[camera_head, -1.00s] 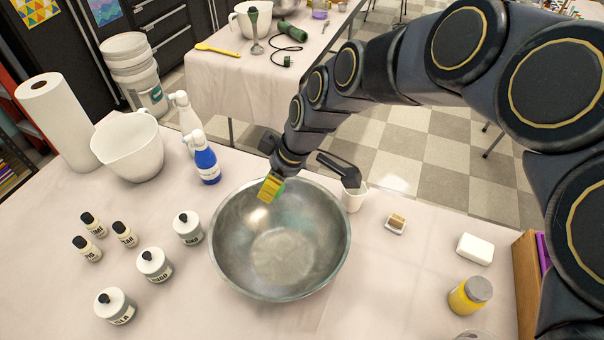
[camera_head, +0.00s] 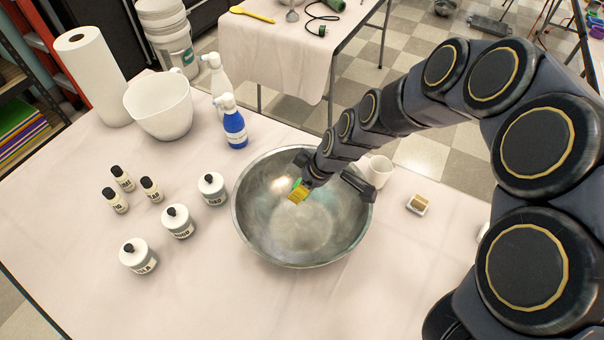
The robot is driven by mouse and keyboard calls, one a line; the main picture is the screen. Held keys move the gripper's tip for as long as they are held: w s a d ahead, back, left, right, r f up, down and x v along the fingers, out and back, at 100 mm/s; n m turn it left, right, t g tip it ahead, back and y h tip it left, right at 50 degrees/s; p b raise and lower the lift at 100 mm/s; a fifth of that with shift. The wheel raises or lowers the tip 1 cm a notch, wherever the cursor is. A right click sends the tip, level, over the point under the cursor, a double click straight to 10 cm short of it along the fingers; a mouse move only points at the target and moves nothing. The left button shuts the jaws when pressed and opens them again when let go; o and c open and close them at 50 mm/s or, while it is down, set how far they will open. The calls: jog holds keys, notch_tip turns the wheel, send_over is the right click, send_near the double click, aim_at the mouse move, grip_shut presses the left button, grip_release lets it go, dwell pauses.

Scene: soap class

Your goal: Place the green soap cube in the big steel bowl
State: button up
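The big steel bowl (camera_head: 262,232) stands in the middle of the table, open side up.
A white mug (camera_head: 378,172) stands close behind my wrist, right of the bowl. A brown block sits on a small dish (camera_head: 417,211) further right. Labelled jars (camera_head: 178,222), a blue spray bottle (camera_head: 235,128) and a white mixing bowl (camera_head: 160,112) stand left. The front table is clear.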

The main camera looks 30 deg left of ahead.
aim_at(297, 183)
jog(key=shift+f, duration=1.8)
jog(key=o, duration=0.9)
notch_tip(297, 183, up, 6)
jog(key=shift+r, duration=0.55)
